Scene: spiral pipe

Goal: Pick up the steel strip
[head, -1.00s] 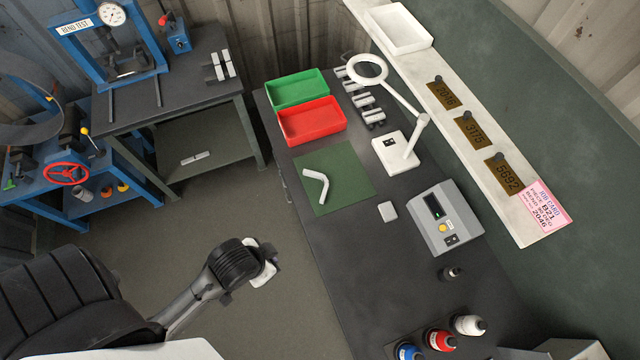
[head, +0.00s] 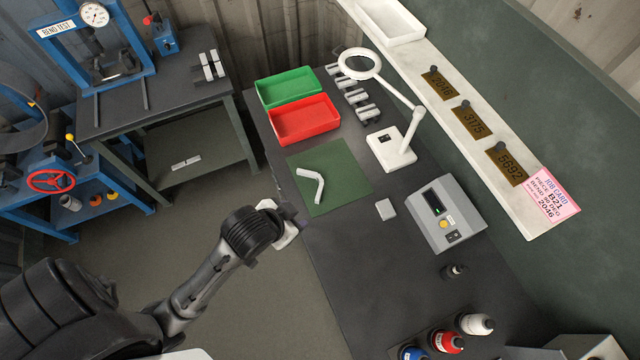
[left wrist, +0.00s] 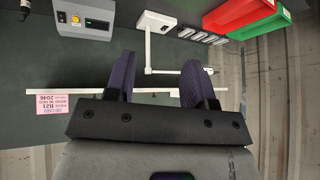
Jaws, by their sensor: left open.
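A pale bent steel strip (head: 312,184) lies on a green mat (head: 345,188) on the dark workbench in the head view. The strip and mat do not show in the left wrist view. My left gripper (head: 296,217) is near the bench's left edge, below and left of the strip in the picture and apart from it. In the left wrist view my left gripper (left wrist: 160,78) has its two purple-padded fingers apart with nothing between them. My right gripper is not in view.
Beyond the mat stand a red tray (head: 305,122) and a green tray (head: 290,88). A white magnifier lamp (head: 392,150), a small grey block (head: 386,209) and a grey control box (head: 446,215) stand right of the mat. Several bottles (head: 447,340) are at the near end.

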